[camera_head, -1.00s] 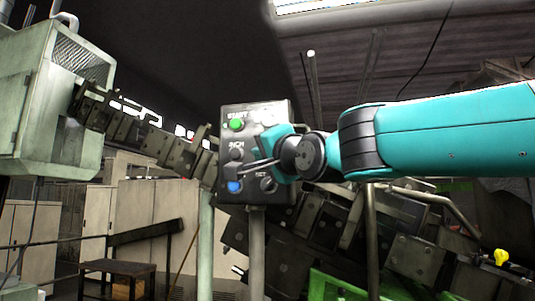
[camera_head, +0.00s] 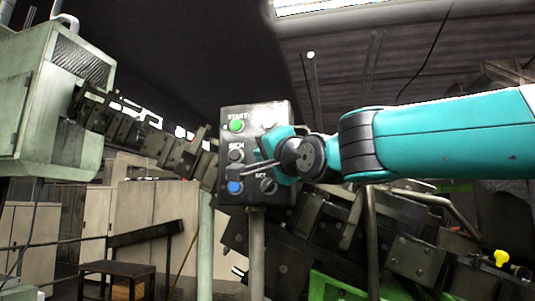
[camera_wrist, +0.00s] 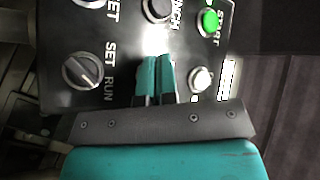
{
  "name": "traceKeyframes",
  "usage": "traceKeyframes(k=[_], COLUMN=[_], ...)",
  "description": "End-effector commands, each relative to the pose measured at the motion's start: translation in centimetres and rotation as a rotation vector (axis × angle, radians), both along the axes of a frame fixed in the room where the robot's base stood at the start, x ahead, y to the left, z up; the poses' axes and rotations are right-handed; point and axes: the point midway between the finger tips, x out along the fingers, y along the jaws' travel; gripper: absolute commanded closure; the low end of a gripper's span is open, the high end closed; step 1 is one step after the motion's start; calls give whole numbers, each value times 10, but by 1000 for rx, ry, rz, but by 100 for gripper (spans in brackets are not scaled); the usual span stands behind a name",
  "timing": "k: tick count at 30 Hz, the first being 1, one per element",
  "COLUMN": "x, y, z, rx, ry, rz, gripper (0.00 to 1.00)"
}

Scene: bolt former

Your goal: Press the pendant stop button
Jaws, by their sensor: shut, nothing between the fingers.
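The pendant (camera_head: 249,196) is a black upright box on a post, with a green START button (camera_head: 237,125), an INCH button (camera_head: 236,156), a blue button (camera_head: 235,187) and a SET/RUN knob (camera_head: 268,186). In the wrist view a pale round button (camera_wrist: 201,79) sits beside the green START button (camera_wrist: 209,22); its label is washed out by glare, so I cannot read it as stop. My gripper (camera_wrist: 156,60) is shut and empty, its fingertips over the panel between the pale button and the knob (camera_wrist: 82,71). I cannot tell whether they touch it.
A pale green machine cabinet (camera_head: 62,110) stands at the left, with a dark linked chain (camera_head: 150,140) running from it behind the pendant. A small dark table (camera_head: 118,268) stands low at the left. Dark machinery and a metal rail (camera_head: 372,240) lie below my arm.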

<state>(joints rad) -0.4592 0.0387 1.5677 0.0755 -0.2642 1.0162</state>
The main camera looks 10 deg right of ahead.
Motion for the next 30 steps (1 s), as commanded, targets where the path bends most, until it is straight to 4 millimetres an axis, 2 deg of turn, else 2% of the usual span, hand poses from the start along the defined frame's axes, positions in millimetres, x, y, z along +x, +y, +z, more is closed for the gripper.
traceKeyframes(k=[14,30], x=[2,-14], y=[-1,5], z=[0,0], rx=[0,0], ry=[0,0], rz=[0,-1], gripper=[100,100])
